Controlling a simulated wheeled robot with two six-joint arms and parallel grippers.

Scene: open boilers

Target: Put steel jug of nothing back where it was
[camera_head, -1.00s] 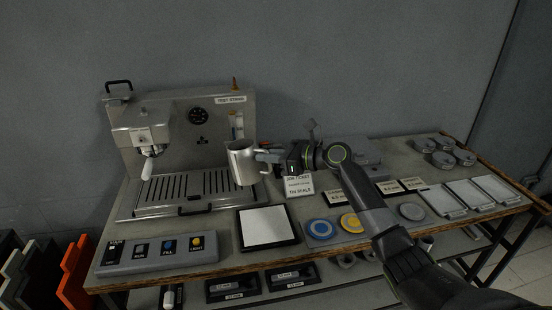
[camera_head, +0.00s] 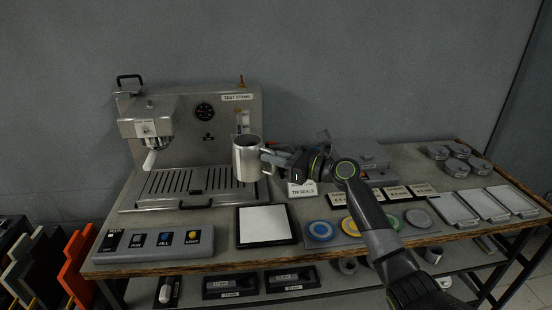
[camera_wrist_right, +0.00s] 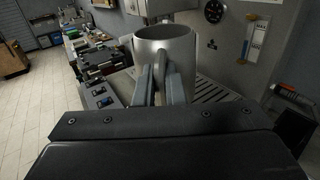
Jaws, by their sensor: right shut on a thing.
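The steel jug (camera_head: 248,160) is upright in my right gripper (camera_head: 269,162), in front of the right part of the test stand machine. The gripper comes from the right and is shut on the jug's handle. In the right wrist view the jug (camera_wrist_right: 165,48) stands ahead with its open rim up, and the fingers (camera_wrist_right: 160,82) close around its handle. The jug looks held above the drip tray's right end; the exact gap under it is unclear. The inside of the jug is mostly hidden. My left gripper is not in view.
The machine's slatted drip tray (camera_head: 190,188) lies left of the jug. A black-framed pale pad (camera_head: 266,226) and a button box (camera_head: 155,244) lie in front. Coloured discs (camera_head: 321,231), small cards and grey trays (camera_head: 455,208) fill the right of the bench.

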